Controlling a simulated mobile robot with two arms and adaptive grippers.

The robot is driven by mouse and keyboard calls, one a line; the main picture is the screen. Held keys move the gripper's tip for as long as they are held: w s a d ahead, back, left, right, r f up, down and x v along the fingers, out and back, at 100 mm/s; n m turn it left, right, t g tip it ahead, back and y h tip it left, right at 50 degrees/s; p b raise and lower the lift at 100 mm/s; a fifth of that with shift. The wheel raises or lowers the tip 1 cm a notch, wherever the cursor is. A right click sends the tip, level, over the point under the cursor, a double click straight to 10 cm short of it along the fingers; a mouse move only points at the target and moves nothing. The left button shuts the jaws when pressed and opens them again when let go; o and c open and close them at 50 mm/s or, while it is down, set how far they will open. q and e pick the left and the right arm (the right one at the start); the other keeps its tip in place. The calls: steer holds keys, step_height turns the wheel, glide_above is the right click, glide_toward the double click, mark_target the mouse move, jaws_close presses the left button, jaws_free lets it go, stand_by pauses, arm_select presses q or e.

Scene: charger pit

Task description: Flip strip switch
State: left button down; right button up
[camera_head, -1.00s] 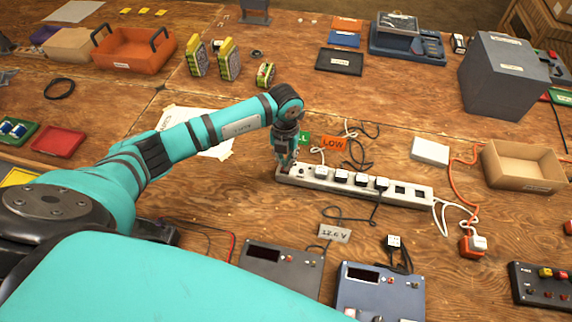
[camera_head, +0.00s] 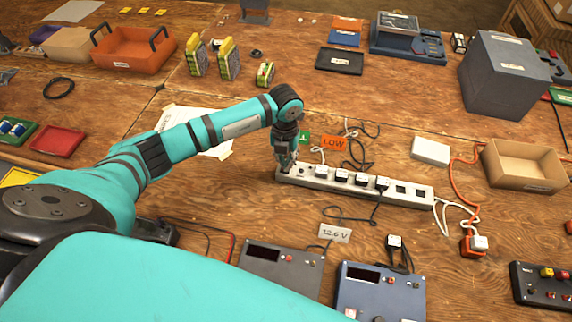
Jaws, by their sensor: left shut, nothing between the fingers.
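The power strip (camera_head: 408,199) is a long light-grey bar lying on the wooden table, right of the picture's middle. Several white plugs sit in its sockets, and some sockets toward its right end are empty. My left gripper (camera_head: 288,167) is shut and empty. It points down at the strip's left end, touching it or just above; I cannot tell which. The switch at that end is mostly hidden by the gripper. My right gripper is not in view.
Green and orange LOW tags (camera_head: 334,144) lie behind the strip. Two meter boxes (camera_head: 278,268) stand in front. A cardboard tray (camera_head: 524,166), a white box (camera_head: 430,151) and an orange cable (camera_head: 459,190) lie at the right.

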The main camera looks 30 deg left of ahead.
arm_select(q)
steer(key=shift+f+b, duration=0.75)
steer(key=shift+f, duration=0.25)
steer(key=shift+s, duration=0.1)
stand_by(0.3)
steer(key=shift+r+p, duration=0.75)
steer(key=shift+r, duration=0.1)
steer(key=shift+r+p, duration=1.85)
steer(key=shift+r, duration=0.8)
steer(key=shift+r, duration=0.1)
